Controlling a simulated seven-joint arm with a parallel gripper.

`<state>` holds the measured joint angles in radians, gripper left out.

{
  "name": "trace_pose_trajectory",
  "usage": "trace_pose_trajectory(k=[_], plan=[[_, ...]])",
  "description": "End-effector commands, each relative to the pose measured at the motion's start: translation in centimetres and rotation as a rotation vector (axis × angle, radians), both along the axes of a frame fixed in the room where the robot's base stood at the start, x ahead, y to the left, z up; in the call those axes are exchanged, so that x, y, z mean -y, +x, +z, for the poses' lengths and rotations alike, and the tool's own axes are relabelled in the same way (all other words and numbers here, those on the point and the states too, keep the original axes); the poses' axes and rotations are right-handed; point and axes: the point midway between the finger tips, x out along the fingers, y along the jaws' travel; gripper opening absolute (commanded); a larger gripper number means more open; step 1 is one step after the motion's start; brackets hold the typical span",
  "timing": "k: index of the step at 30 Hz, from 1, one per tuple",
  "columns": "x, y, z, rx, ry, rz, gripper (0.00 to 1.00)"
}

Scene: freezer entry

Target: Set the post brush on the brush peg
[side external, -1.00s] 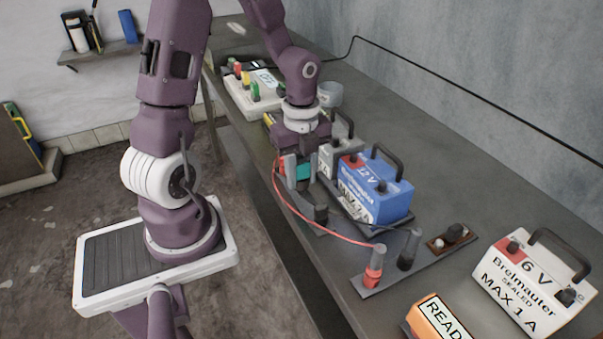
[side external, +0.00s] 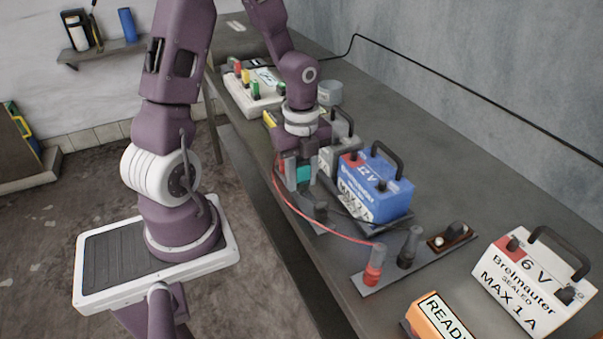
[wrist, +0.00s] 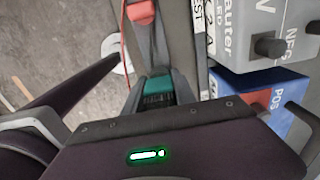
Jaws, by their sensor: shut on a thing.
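My gripper (side external: 303,182) is shut on a teal block, which I take to be the post brush (side external: 304,174). The brush is upright between the fingers, just above the bench's near edge. In the wrist view, the teal brush (wrist: 157,86) shows dark bristle-like ridges on its lower part. A short dark peg (side external: 320,211) stands on a dark plate, right of and below the gripper in the side view. It may be the brush peg, but I cannot tell for sure. The brush and this peg look apart.
The blue 12 V battery (side external: 376,187) stands close right of the gripper. A red lead (side external: 320,231) runs to the red post (side external: 374,267), beside a black post (side external: 409,248). The white 6 V battery (side external: 530,283) and orange READY box (side external: 437,316) stand at lower right.

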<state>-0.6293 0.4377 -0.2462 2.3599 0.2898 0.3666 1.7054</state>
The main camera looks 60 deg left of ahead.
Motion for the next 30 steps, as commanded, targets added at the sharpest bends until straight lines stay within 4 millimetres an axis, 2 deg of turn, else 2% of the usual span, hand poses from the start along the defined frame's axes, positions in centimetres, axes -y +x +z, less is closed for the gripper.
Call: trace_pose_trajectory(k=[23, 24, 27, 30], plan=[[0.0, 0.0, -1.7, -0.001, 0.0, 0.001, 0.0], [0.0, 0.0, -1.7, 0.0, 0.0, 0.001, 0.4], [0.0, 0.0, -1.7, 0.0, 0.0, 0.001, 0.58], [0.0, 0.0, -1.7, 0.0, 0.0, 0.001, 0.58]])
